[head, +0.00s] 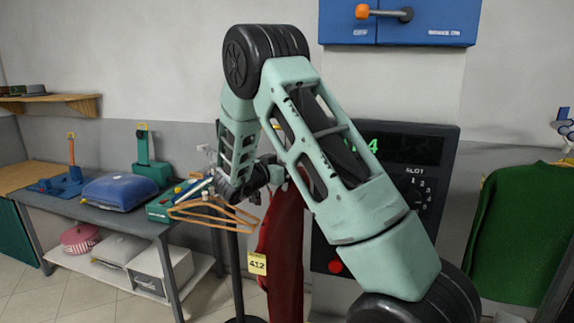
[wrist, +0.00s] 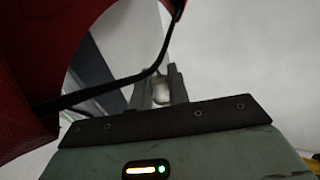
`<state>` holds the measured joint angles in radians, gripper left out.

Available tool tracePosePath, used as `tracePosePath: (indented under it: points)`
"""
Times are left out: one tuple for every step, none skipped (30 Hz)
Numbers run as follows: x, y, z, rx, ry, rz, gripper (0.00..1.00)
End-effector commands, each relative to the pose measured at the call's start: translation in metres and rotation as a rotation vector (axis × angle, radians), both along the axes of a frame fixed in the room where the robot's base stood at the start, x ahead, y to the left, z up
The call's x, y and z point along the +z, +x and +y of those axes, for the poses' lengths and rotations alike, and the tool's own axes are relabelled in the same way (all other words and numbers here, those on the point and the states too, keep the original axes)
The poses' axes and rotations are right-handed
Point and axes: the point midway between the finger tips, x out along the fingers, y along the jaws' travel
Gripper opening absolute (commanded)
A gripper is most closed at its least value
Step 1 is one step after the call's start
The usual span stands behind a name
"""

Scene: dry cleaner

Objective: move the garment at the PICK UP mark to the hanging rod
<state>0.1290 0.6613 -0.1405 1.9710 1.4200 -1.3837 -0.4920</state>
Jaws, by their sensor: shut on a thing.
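A dark red garment (head: 285,245) hangs below my gripper in the head view, partly behind my arm. It also shows at the left of the wrist view (wrist: 25,90), with a thin black hanger arm (wrist: 125,82) running out of it toward my fingers. My gripper (wrist: 162,88) is shut on the hanger at its middle. In the head view my gripper (head: 275,172) is partly hidden by my arm. A yellow tag reading 412 (head: 257,264) shows at the garment's left edge. I cannot make out the PICK UP mark or a clear hanging rod.
Empty wooden hangers (head: 213,212) hang left of the garment near a dark pole (head: 236,275). A grey table (head: 110,222) with pressing tools stands at left. A dark SLOT panel (head: 420,185) is behind my arm. A green garment (head: 520,230) hangs at right.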

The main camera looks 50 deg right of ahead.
Motion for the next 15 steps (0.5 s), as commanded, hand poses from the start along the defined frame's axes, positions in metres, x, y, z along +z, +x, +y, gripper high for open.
tracePosePath:
  points:
    - [0.0008, 0.0001, -0.0001, 0.000, -0.001, -0.001, 0.00]
    - [0.0008, 0.0001, -0.0001, 0.000, -0.001, -0.001, 0.00]
    - [0.0008, 0.0001, -0.0001, 0.000, -0.001, -0.001, 0.00]
    - [0.0007, 0.0001, -0.0001, 0.000, -0.001, -0.001, 0.00]
    - [0.0005, 0.0001, -0.0001, 0.000, -0.001, -0.001, 0.00]
    - [0.0003, 0.0001, -0.0001, 0.000, -0.001, -0.001, 0.00]
    - [0.0001, 0.0001, 0.0000, 0.000, -0.001, -0.001, 0.00]
    - [-0.0002, 0.0001, -0.0001, 0.000, -0.001, -0.001, 0.00]
    - [-0.0006, 0.0001, 0.0000, 0.000, -0.001, -0.001, 0.00]
    - [-0.0009, 0.0001, 0.0000, 0.000, -0.001, -0.001, 0.00]
    - [-0.0012, 0.0001, -0.0001, 0.000, -0.001, -0.001, 0.00]
    - [-0.0016, 0.0001, -0.0001, 0.000, -0.001, -0.001, 0.00]
    - [-0.0019, 0.0002, 0.0000, 0.000, -0.001, -0.001, 0.00]
    - [-0.0022, 0.0002, 0.0000, 0.000, -0.001, -0.001, 0.00]
    - [-0.0026, 0.0001, 0.0000, 0.000, -0.001, -0.001, 0.00]
